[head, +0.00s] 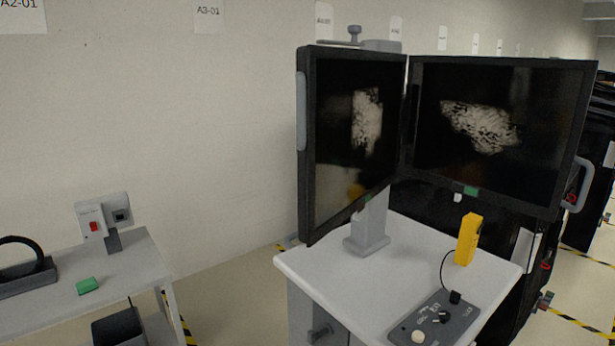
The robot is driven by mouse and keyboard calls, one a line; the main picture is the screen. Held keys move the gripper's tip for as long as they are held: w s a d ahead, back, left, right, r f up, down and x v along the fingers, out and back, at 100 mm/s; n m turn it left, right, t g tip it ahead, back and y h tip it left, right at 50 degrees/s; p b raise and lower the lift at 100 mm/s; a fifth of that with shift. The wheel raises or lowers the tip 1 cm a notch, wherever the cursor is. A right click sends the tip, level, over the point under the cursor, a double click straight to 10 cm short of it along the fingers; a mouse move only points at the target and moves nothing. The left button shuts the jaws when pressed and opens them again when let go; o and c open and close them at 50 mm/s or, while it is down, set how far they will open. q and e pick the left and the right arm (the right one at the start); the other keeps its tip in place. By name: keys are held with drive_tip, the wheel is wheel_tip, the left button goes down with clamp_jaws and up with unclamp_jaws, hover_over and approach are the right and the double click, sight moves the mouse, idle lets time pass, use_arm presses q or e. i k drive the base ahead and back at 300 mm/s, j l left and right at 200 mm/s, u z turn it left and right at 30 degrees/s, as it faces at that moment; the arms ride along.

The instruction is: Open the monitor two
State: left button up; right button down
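Two black monitors stand on one grey post on a white cart. The left monitor (345,150) is angled, with a grey handle on its left edge. The right monitor (497,125) faces me more squarely, with a grey handle on its right side. Both screens show a pale speckled patch on black. The two monitors meet at their inner edges, forming an angle. I cannot tell from the picture which one is monitor two. Neither of my grippers is in view.
The cart top (310,268) carries a yellow device (467,239) and a grey control panel (436,318) with knobs. A side table (135,262) at left holds a green block (87,286) and a box with a red switch (94,226). Floor shows between table and cart.

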sight(507, 129)
drive_tip(key=z, duration=1.2)
